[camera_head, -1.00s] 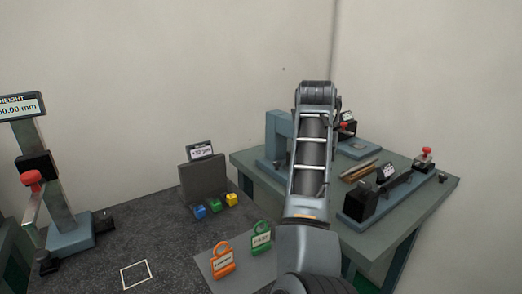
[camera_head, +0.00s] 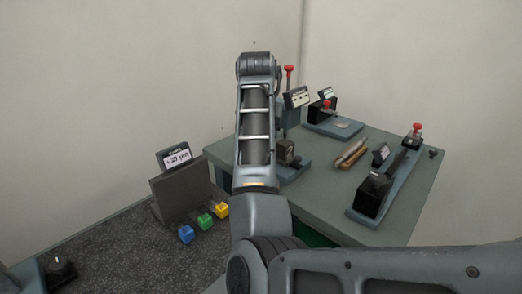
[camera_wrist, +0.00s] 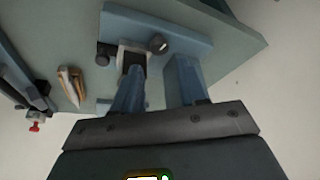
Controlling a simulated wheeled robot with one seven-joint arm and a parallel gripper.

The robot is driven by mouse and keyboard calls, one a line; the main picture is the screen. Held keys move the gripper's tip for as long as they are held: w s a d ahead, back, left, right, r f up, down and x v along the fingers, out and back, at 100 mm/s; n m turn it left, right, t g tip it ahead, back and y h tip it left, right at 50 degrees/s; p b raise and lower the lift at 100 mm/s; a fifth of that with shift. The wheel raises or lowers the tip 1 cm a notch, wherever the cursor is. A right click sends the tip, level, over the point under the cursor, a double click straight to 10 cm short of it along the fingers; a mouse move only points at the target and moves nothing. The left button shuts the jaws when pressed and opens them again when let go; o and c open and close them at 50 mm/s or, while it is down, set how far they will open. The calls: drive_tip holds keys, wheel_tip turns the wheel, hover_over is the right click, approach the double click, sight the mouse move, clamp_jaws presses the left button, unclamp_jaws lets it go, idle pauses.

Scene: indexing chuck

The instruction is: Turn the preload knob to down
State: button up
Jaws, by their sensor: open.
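In the wrist view, a small round black knob (camera_wrist: 158,44) with a pale mark sits on a blue fixture base (camera_wrist: 190,42); it looks like the preload knob, though no label is readable. My gripper (camera_wrist: 157,64) is open, with its two blue-grey fingers apart and nothing between them. The knob shows just beyond the fingertips, roughly midway between them, with no contact visible. A dark block with a pale plate (camera_wrist: 131,60) lies beside the knob, partly behind the left finger. In the head view my arm hides the gripper and part of the blue fixture (camera_head: 297,170).
The green table (camera_head: 325,190) also bears wooden-handled tools (camera_head: 350,154), a long fixture with a red knob (camera_head: 416,128) and another small red-topped fixture (camera_head: 326,93). Blue, green and yellow blocks (camera_head: 205,221) lie on the dark bench at left. A dark knob (camera_head: 60,269) stands at lower left.

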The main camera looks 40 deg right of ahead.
drive_tip(key=x, duration=0.6)
drive_tip(key=shift+f, duration=0.4)
drive_tip(key=shift+d, duration=0.1)
drive_tip(key=c, duration=0.8)
drive_tip(key=shift+o, duration=0.2)
drive_tip(key=shift+w+r+m+p, duration=0.1)
drive_tip(key=shift+m+p, duration=0.25)
drive_tip(key=shift+m, duration=0.05)
drive_tip(key=m, duration=0.1)
drive_tip(key=m+g, duration=0.1)
drive_tip(key=m, duration=0.1)
drive_tip(key=shift+w+m+g+h+p, duration=0.15)
drive_tip(key=shift+m+g+h+p, duration=0.15)
drive_tip(key=shift+p, duration=0.1)
drive_tip(key=m+g, duration=0.1)
drive_tip(key=m, duration=0.2)
drive_tip(key=m+g+b, duration=0.1)
drive_tip(key=m, duration=0.2)
drive_tip(key=shift+w, duration=0.2)
drive_tip(key=shift+m+g, duration=0.3)
drive_tip(key=shift+m, duration=0.1)
